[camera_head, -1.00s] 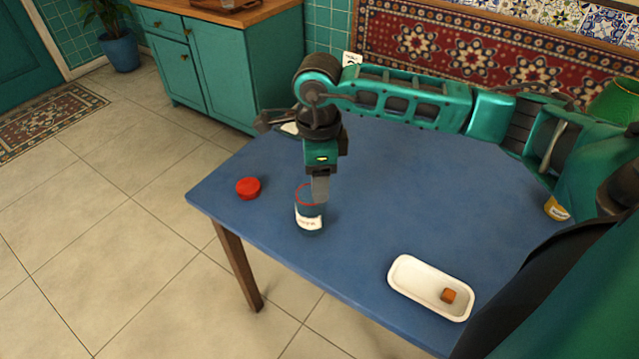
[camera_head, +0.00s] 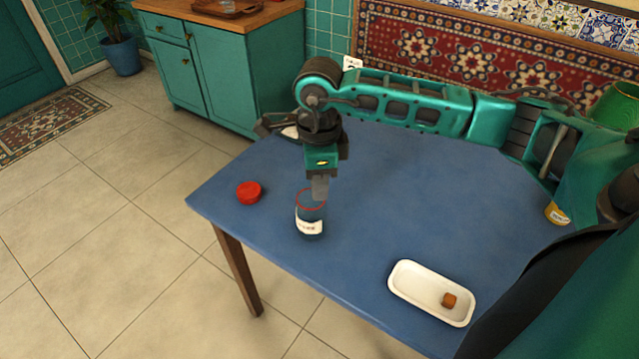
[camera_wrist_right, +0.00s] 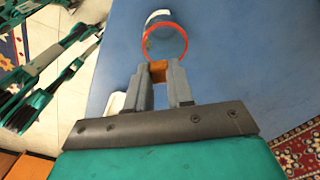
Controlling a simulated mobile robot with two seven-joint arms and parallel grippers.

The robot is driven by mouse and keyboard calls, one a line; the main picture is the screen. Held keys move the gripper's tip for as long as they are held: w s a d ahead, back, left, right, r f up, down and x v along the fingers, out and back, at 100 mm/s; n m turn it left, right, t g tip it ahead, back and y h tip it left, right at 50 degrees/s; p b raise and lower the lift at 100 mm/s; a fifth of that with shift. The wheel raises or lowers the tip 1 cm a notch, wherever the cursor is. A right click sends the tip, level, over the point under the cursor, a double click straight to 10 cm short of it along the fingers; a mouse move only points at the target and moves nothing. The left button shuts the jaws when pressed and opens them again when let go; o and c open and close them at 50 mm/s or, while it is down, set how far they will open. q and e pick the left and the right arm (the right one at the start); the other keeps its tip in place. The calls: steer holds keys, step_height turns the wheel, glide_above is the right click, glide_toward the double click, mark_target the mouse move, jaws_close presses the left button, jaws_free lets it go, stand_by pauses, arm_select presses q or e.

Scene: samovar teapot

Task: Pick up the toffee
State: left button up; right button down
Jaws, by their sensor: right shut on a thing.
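A clear jar (camera_head: 309,226) with a red rim and a white label stands upright and open on the blue table. My right gripper (camera_head: 319,192) points down at the jar's mouth. In the right wrist view its fingers (camera_wrist_right: 158,76) are shut on a brown-orange toffee (camera_wrist_right: 158,70), right by the jar's red rim (camera_wrist_right: 183,48). I cannot tell whether the fingertips are above the rim or just inside it. Another toffee (camera_head: 449,300) lies in a white tray (camera_head: 405,287) at the table's front right. My left gripper is not in view.
A red lid (camera_head: 249,192) lies on the blue table (camera_head: 400,210) left of the jar. A small yellow-labelled jar (camera_head: 557,213) stands at the right, near my arm. The table between jar and tray is clear. A green cabinet (camera_head: 225,70) stands behind.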

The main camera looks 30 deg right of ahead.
step_height(320, 180, up, 20)
steer(key=p, duration=0.1)
steer(key=shift+p, duration=0.3)
